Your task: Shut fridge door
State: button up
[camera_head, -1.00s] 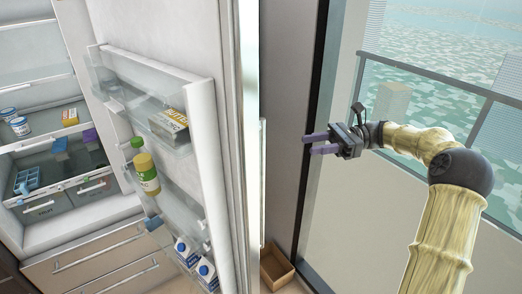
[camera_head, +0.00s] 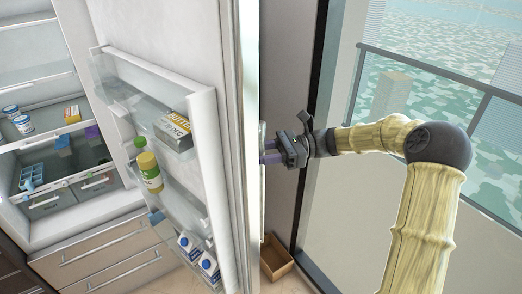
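The fridge door (camera_head: 215,150) stands open in the head view, its inner side facing me and its edge near the middle of the picture. Its shelves hold a butter box (camera_head: 175,133), a green-capped bottle (camera_head: 148,168) and milk cartons (camera_head: 198,256). The fridge interior (camera_head: 35,100) is exposed at left. My gripper (camera_head: 264,151) is just right of the door's edge, on its outer side, pointing left. Its purple fingers look apart with nothing seen between them. The fingertips lie close to the door; I cannot tell whether they touch it.
Drawers (camera_head: 110,258) lie below the fridge interior. A small open brown box (camera_head: 275,262) sits on the floor below my gripper. A large window (camera_head: 440,80) with a dark frame and railing is at right, behind my arm.

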grip_shut()
dwell(0.4)
